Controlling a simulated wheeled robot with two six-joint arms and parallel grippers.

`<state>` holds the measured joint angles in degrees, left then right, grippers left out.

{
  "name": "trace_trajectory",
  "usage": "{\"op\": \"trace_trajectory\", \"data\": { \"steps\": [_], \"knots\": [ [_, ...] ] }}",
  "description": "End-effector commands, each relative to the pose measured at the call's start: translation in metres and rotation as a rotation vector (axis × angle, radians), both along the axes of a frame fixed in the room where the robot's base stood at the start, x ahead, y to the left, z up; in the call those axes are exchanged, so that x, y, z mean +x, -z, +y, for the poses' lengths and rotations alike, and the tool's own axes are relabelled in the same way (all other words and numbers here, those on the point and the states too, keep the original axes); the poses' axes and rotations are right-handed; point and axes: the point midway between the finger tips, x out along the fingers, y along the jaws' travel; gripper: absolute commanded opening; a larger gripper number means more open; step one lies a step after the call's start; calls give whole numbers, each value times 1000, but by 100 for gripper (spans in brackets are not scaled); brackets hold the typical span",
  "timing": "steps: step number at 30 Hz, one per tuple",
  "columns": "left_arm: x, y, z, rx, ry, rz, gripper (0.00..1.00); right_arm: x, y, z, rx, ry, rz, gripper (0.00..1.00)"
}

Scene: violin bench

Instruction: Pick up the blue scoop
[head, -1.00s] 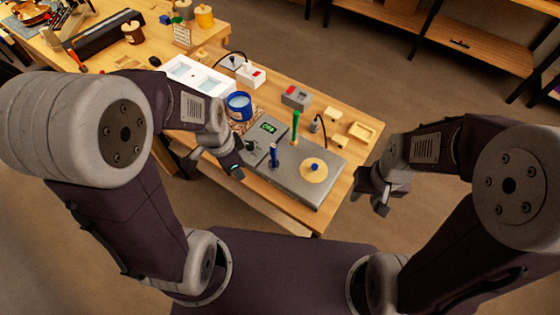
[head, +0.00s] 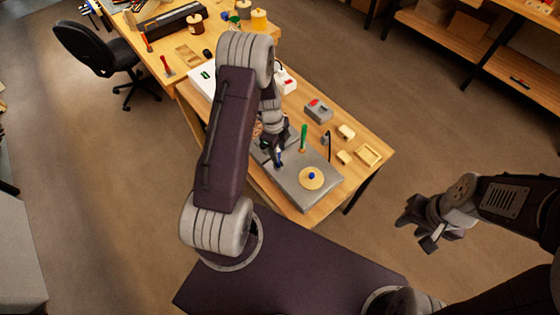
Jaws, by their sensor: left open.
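A blue upright handle (head: 279,159), which looks like the blue scoop, stands on the grey plate (head: 294,196) on the bench. Its lower end is too small to make out. My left gripper (head: 277,151) is open, right at the blue handle. From this angle I cannot tell whether the handle is between its fingers or just beside them. My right gripper (head: 418,236) is open and empty, over the floor to the right of the bench.
A green upright handle (head: 303,138) stands just right of my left gripper. A round wooden disc with a blue knob (head: 311,177) lies on the plate. A grey box (head: 318,111), small wooden blocks (head: 346,132) and a wooden tray (head: 369,155) are to the right. My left arm hides the bench's left part.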

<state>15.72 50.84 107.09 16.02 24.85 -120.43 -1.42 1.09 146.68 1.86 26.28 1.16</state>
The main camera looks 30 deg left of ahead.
Motion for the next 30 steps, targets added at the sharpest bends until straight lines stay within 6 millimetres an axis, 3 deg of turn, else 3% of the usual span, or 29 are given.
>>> {"op": "trace_trajectory", "data": {
  "steps": [4, 12, 19, 20, 24, 30],
  "knots": [
    [-1, 6, -1, -1, 0, 3, 43, 0, -6, 0, 0, 0, 0, 36],
    [-2, 48, -7, 0, -1, 0, 43, 0, -21, 0, 0, 0, 0, 36],
    [-2, 52, -7, 0, 0, -1, 43, 0, -20, 0, 0, 0, 0, 36],
    [-2, 52, -7, 0, 0, -1, 40, 0, -20, 0, 0, 0, 0, 36],
    [-2, 52, -7, 0, 0, -1, 1, 0, -20, 0, 0, 0, 0, 36],
    [-2, 52, -7, 0, 0, -1, 0, 0, -20, 0, 0, 0, 0, 36]
  ]
}}
